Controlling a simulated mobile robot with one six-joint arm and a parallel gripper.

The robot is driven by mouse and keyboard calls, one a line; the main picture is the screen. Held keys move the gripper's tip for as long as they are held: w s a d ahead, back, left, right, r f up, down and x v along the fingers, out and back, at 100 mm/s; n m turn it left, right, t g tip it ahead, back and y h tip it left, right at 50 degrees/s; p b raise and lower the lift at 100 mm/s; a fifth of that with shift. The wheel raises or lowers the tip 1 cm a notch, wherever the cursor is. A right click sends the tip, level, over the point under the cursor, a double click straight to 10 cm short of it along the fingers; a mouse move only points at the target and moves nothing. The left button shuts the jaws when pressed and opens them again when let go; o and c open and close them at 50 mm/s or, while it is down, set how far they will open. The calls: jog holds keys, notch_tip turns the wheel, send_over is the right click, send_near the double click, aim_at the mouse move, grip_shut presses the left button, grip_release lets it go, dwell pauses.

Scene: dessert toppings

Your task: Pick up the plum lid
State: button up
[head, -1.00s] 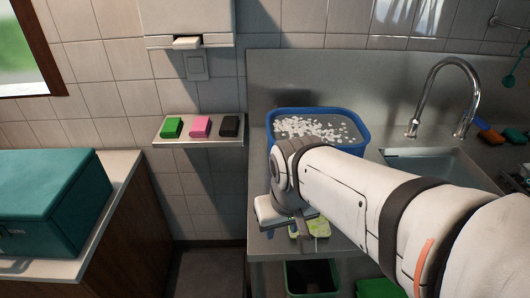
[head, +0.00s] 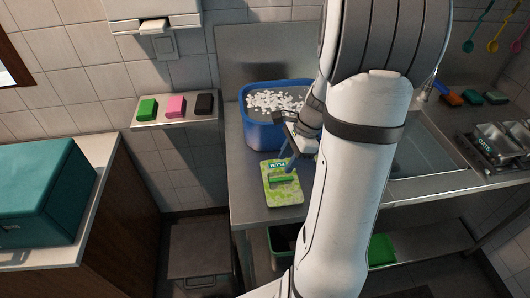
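The plum lid (head: 283,192) is a green and yellow patterned panel with a green handle and the word PLUM at its far end. It lies near the front edge of the steel counter, before the blue tub. My gripper (head: 290,164) is at the lid's far end, pointing down, with a blue finger showing close above or at the lid. I cannot tell whether it touches. The fingers are small and partly hidden by my arm, so their opening is unclear.
A blue tub (head: 264,136) of white pieces stands just behind the lid. The sink (head: 425,150) is right of my arm. A wall shelf (head: 176,117) holds green, pink and black blocks. A teal box (head: 40,190) sits on the left counter.

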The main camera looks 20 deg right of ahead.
aim_at(278, 178)
jog(key=shift+w+d+f+m, duration=0.2)
jog(key=shift+d+f+m, duration=0.25)
jog(key=shift+d+m, duration=0.4)
jog(key=x, duration=0.7)
jog(key=shift+a+p, duration=0.4)
jog(key=shift+a, duration=0.05)
jog(key=shift+f, duration=0.15)
jog(key=shift+f, duration=0.25)
grip_shut()
